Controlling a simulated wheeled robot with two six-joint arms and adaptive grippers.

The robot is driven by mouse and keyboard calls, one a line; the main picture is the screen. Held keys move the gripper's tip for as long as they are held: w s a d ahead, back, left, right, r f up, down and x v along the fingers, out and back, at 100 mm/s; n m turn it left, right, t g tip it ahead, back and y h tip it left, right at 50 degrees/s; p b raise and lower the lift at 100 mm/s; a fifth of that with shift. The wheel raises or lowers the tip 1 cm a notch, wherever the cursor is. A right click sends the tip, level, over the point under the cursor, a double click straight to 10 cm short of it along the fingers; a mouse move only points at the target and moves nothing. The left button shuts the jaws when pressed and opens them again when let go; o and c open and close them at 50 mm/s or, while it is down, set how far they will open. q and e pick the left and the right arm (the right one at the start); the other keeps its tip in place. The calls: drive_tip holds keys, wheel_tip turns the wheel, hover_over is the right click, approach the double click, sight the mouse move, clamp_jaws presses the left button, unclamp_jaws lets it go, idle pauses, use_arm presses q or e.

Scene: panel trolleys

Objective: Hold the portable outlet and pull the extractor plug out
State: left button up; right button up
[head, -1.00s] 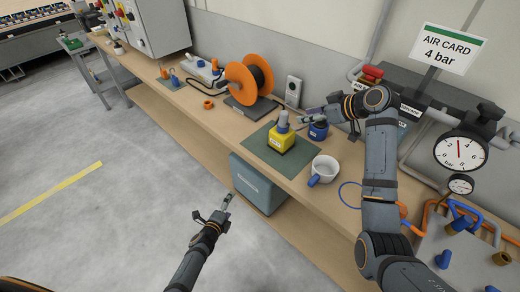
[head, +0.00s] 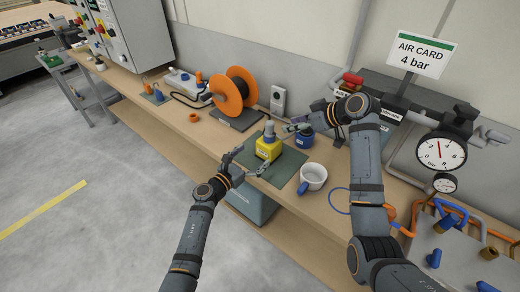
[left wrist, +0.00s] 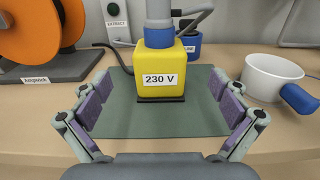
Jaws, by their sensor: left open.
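The portable outlet is a yellow block (head: 267,149) marked 230 V, upright on a dark green mat (head: 286,167). The grey extractor plug (head: 269,127) stands in its top, above a blue collar; it also shows in the left wrist view (left wrist: 159,10). My left gripper (head: 250,162) is open at the mat's front edge. In the left wrist view its fingers are spread to either side of the outlet (left wrist: 160,75), short of it and not touching. My right gripper (head: 291,127) is just right of the plug, its fingers too small to read.
A white mug (head: 313,175) with a blue handle stands right of the mat. A blue container (head: 304,139) is behind it. An orange cable reel (head: 233,90) stands back left. A wall box (left wrist: 117,20) reads EXTRACT. The bench front at left is clear.

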sight(263, 147)
use_arm(q)
drive_tip(key=x, duration=0.7)
drive_tip(key=shift+w+d, duration=0.15)
drive_tip(key=shift+w, duration=0.05)
drive_tip(key=shift+f, duration=0.1)
drive_tip(key=c, duration=1.5)
drive_tip(key=o, duration=0.9)
drive_tip(key=c, duration=0.8)
